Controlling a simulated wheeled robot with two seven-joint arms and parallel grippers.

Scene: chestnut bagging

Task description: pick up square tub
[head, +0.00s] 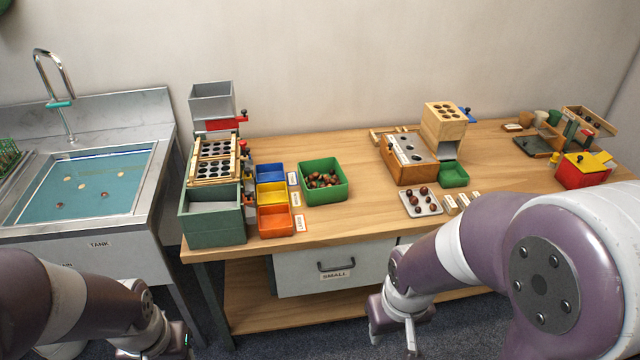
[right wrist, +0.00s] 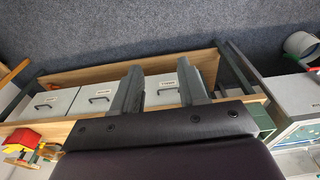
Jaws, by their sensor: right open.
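A green square tub (head: 324,196) holding several chestnuts stands on the wooden table, left of its middle. A smaller green tub (head: 454,177) stands under the wooden dispenser's outlet, right of the middle. My right gripper (head: 393,342) hangs in front of the table, below the tabletop and apart from both tubs. Its two fingers show spread and empty in the right wrist view (right wrist: 160,70), which faces the drawers and floor. My left gripper (head: 155,345) is at the bottom left in front of the sink; its fingertips are not clear.
Blue, yellow and orange bins (head: 274,219) stand left of the larger tub, beside a green sorter box (head: 212,227). A tray of chestnuts (head: 421,211) and a wooden dispenser (head: 443,122) are to the right. The tabletop (head: 362,215) in front of the larger tub is clear.

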